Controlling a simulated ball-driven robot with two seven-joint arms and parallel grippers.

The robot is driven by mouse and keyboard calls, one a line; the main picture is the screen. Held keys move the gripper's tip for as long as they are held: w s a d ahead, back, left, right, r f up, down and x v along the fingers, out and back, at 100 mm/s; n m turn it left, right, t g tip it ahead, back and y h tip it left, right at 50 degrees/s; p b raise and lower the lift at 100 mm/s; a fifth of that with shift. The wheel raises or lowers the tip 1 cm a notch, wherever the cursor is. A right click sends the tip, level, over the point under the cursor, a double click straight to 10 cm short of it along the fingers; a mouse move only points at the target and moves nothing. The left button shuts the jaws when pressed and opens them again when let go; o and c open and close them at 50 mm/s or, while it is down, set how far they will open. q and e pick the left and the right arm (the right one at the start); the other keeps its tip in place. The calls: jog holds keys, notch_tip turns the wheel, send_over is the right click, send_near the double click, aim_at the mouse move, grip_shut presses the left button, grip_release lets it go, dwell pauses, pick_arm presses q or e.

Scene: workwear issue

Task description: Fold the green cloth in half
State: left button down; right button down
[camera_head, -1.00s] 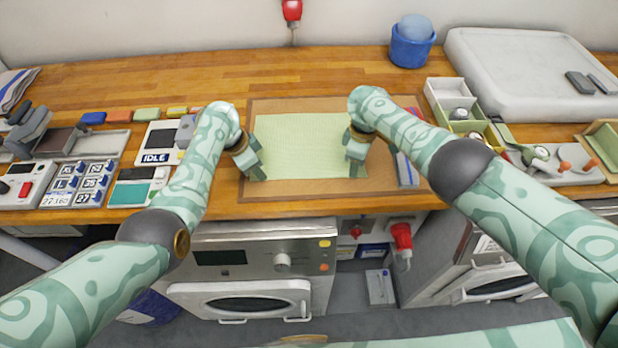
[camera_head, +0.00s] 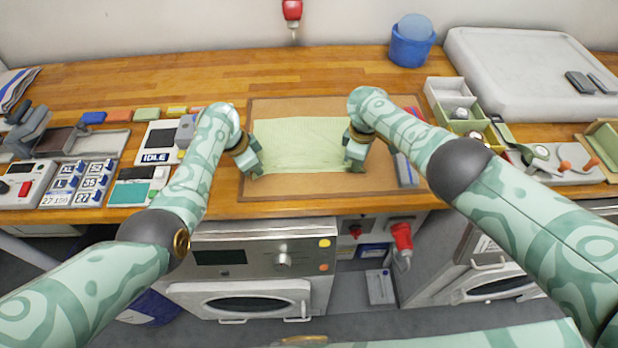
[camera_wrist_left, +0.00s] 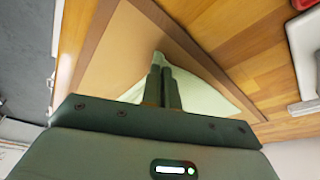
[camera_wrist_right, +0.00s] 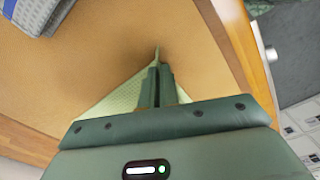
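The green cloth (camera_head: 300,143) lies on a brown mat with a darker border (camera_head: 322,186). Its near edge is raised off the mat between my two grippers. My left gripper (camera_head: 256,170) is shut on the cloth's near left corner, and the pinched cloth shows at its fingertips in the left wrist view (camera_wrist_left: 160,64). My right gripper (camera_head: 354,164) is shut on the near right corner, with the pinched tip showing in the right wrist view (camera_wrist_right: 157,58). The far part of the cloth rests on the mat.
A grey-blue folded item (camera_head: 404,170) lies at the mat's right side. Trays with small parts (camera_head: 455,100) stand to the right. A device marked IDLE (camera_head: 158,145) and size tags (camera_head: 85,180) are to the left.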

pick_arm(q)
jog(key=shift+a, duration=0.1)
pick_arm(e)
jog(key=shift+d, duration=0.1)
